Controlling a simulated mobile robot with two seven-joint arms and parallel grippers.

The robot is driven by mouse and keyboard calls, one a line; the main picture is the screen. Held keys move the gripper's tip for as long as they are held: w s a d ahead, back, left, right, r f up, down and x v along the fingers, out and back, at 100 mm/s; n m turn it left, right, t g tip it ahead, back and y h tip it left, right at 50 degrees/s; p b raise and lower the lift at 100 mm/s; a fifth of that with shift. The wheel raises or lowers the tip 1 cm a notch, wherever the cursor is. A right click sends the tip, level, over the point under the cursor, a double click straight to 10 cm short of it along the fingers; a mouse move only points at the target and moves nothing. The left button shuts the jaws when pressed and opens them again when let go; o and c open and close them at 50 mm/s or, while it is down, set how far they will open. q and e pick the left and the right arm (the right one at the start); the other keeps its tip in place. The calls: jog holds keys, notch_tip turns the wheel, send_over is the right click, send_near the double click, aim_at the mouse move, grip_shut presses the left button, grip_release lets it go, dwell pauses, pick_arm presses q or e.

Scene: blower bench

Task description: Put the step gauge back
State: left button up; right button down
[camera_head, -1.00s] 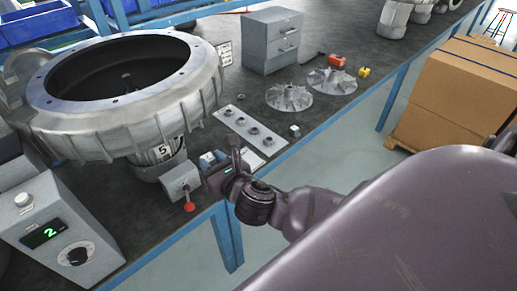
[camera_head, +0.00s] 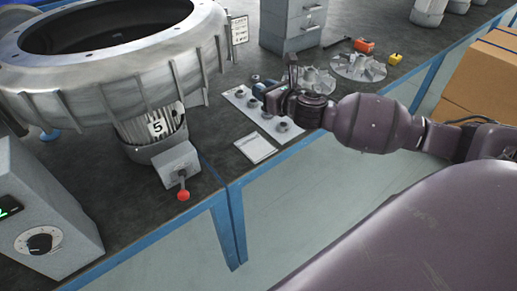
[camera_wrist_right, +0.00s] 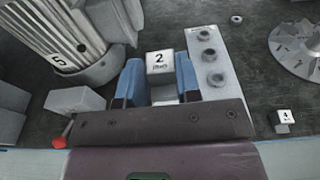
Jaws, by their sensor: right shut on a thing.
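My right gripper (camera_head: 266,90) is above the bench by the light plate with several round bosses (camera_head: 238,97). In the right wrist view its blue fingers (camera_wrist_right: 158,82) are shut on a pale block marked 2 (camera_wrist_right: 160,60), which I take for the step gauge. The block sits between the fingertips, its marked face toward the camera; its lower part is partly hidden. In the head view the gripper largely hides it. The plate lies just right of the fingers in the wrist view. A flat white card (camera_head: 255,148) lies near the bench's front edge. My left gripper is not in view.
The large blower housing (camera_head: 110,70) stands at left, with a red-knobbed lever box (camera_head: 177,165) in front. Two finned impellers (camera_head: 358,67), a grey drawer cabinet (camera_head: 292,25) and a small cube marked 4 (camera_wrist_right: 283,120) are to the right. Bench around the card is clear.

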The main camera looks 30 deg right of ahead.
jog(key=shift+w+d+f, duration=0.2)
jog(key=shift+w+d, duration=0.05)
jog(key=shift+d, duration=0.05)
notch_tip(320, 180, down, 6)
jog(key=f+b, duration=0.1)
jog(key=b, duration=0.4)
send_over(264, 147)
notch_tip(264, 147, down, 8)
jog(key=shift+f, duration=0.1)
notch_tip(264, 147, down, 4)
jog(key=shift+s+b, duration=0.15)
jog(key=shift+b, duration=0.35)
jog(key=shift+f, duration=0.25)
jog(key=shift+r, duration=0.2)
jog(key=shift+f, duration=0.15)
jog(key=c, duration=0.8)
grip_release()
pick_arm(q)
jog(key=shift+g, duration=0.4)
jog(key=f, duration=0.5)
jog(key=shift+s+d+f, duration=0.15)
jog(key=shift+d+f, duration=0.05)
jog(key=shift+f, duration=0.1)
